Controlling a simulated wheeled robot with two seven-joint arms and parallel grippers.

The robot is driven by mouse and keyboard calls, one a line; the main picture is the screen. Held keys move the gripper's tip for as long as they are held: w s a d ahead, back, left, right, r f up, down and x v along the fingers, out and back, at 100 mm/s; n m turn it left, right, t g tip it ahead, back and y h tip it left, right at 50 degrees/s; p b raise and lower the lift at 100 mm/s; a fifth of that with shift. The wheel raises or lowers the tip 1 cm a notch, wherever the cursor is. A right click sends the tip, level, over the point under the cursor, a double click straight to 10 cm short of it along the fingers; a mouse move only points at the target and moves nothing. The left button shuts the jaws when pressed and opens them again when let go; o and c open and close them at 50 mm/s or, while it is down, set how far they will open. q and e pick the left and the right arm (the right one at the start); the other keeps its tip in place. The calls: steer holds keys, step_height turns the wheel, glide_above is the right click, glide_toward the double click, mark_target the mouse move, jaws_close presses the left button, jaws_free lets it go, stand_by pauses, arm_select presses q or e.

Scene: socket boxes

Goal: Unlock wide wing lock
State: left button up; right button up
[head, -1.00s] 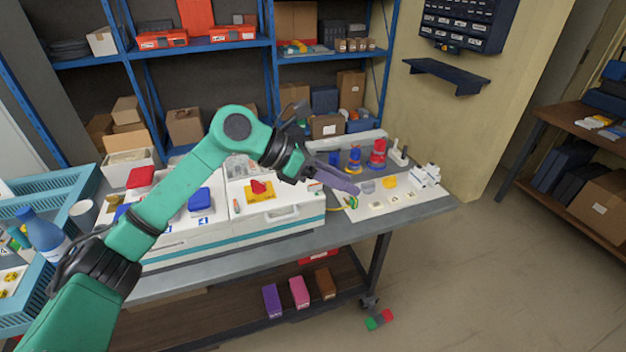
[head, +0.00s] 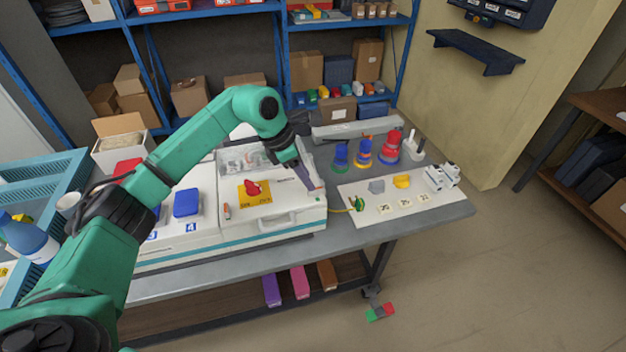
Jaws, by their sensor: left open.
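A red wing-shaped knob (head: 253,188) sits on a yellow plate (head: 245,202) on top of the white case (head: 275,222); I take it for the wide wing lock. My left gripper (head: 309,178) hangs over the right part of the case, to the right of the red knob and apart from it. Its fingers point down and a little to the right. It holds nothing that I can see. Whether its tips touch the case cannot be told. My right gripper is not in view.
Blue and red stacked pieces (head: 388,146) stand at the back right of the table (head: 350,243). A white board (head: 440,207) with small parts lies at the right. A blue block (head: 187,203) sits on the case left of the knob. Blue shelving stands behind.

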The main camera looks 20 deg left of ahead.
mark_target(316, 191)
arm_select(q)
steer(key=x, duration=0.2)
steer(key=w+x, duration=0.1)
steer(key=x, duration=0.2)
steer(key=shift+p, duration=0.4)
steer(key=shift+s, duration=0.35)
steer(key=c, duration=0.4)
steer(key=shift+w, duration=0.15)
jaws_close()
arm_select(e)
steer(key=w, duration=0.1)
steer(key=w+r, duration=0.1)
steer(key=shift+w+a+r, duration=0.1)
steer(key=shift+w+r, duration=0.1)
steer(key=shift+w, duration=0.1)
